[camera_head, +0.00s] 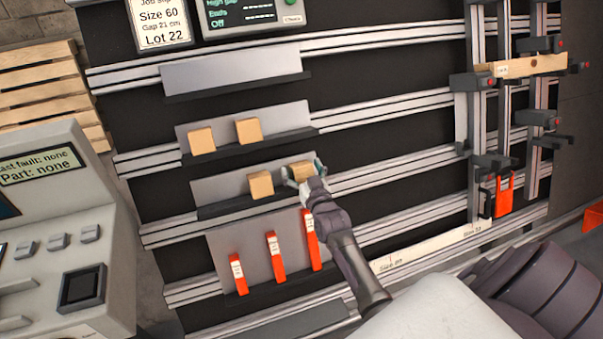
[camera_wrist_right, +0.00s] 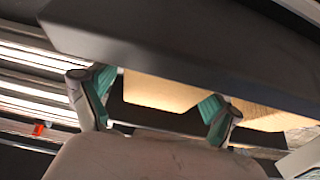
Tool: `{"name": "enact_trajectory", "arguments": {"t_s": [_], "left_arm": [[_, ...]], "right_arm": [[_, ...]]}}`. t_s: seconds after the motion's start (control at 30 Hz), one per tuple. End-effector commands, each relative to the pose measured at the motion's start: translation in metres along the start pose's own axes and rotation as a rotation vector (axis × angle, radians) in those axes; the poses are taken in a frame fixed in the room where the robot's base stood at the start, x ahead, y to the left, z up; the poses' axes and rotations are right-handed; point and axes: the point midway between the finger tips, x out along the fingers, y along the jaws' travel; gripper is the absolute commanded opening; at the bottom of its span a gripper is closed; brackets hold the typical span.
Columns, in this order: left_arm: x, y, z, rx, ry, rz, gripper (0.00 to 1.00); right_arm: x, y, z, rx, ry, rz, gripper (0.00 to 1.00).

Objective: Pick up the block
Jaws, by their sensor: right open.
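Wooden blocks sit on two shelves of the rack. On the lower of these shelves, one block (camera_head: 261,185) stands to the left and another block (camera_head: 300,169) to the right. My right gripper (camera_head: 304,176) is open at the right block, which it partly hides. In the right wrist view, my right gripper (camera_wrist_right: 158,98) has its green-padded fingers spread, with a block (camera_wrist_right: 160,91) showing between and beyond them. A second block (camera_wrist_right: 262,116) shows beyond the right-hand finger. I cannot tell whether the fingers touch a block. My left gripper is not in view.
The shelf above holds two more blocks (camera_head: 201,141) (camera_head: 248,131). A grey console (camera_head: 60,225) stands at left. A wooden bar (camera_head: 530,66) sits in clamps at upper right.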

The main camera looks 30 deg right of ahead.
Motion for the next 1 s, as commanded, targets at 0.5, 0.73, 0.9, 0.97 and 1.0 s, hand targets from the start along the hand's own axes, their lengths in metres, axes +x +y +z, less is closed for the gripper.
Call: {"name": "enact_trajectory", "arguments": {"t_s": [0.5,0.73,0.9,0.97,1.0], "left_arm": [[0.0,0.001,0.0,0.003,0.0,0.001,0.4],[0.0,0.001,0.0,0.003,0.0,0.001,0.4],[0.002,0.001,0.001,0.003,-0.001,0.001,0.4],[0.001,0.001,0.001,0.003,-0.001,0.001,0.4],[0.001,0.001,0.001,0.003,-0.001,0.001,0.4]], "right_arm": [[-0.001,0.0,-0.001,-0.001,0.001,0.0,0.23],[-0.001,0.0,-0.001,0.0,0.002,0.0,0.23],[-0.004,0.0,-0.007,0.0,0.003,0.0,0.23],[-0.005,0.0,-0.015,-0.001,0.005,0.001,0.23],[-0.004,0.0,-0.021,-0.001,0.005,0.001,0.23]]}}
